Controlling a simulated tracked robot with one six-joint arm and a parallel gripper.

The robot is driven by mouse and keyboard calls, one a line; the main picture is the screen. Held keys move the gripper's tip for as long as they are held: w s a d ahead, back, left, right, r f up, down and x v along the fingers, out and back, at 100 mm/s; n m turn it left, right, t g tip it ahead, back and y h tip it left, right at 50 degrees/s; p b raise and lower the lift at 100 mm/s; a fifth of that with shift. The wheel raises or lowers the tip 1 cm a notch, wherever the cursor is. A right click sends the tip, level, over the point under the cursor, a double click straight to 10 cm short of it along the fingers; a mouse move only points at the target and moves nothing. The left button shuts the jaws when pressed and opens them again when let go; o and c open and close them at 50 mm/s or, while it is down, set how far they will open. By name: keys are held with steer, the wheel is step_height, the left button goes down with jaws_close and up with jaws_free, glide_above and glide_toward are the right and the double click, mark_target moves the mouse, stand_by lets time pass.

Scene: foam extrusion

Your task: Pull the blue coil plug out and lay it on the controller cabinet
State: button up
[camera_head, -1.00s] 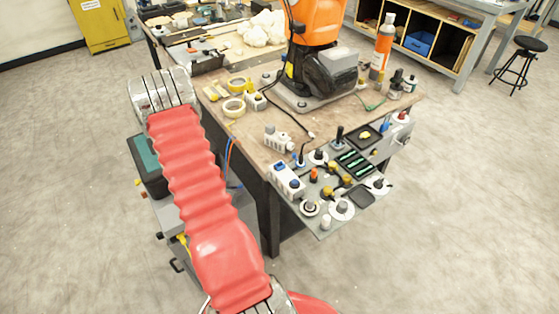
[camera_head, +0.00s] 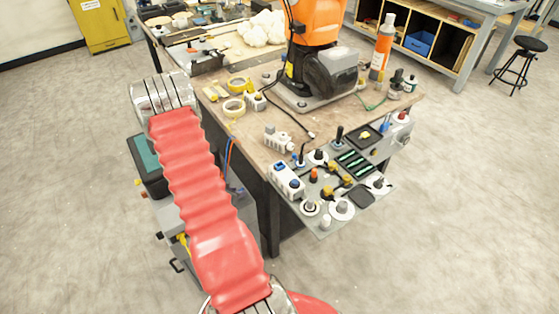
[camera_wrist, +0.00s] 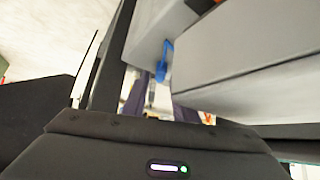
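A small blue piece (camera_wrist: 165,60), which looks like the blue coil plug, shows in the wrist view against the edge between light grey box faces (camera_wrist: 245,75). The dark housing of my gripper (camera_wrist: 150,150) fills the bottom of that view, with a small lit indicator. A dark bar stands left of the blue piece; I cannot make out two fingertips or any contact. A grey cabinet with a teal panel (camera_head: 148,155), perhaps the controller cabinet, stands partly behind the arm.
The wooden workbench (camera_head: 235,135) stands right of my arm, with yellow tape rolls (camera_head: 234,107) and an orange machine (camera_head: 318,22) on it. A shelf of switches and plugs (camera_head: 318,222) juts from its front. Open floor lies to the right.

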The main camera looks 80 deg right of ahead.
steer(key=shift+o, duration=0.8)
steer(key=v, duration=1.3)
steer(key=shift+a+r, duration=0.25)
steer(key=shift+a, duration=0.05)
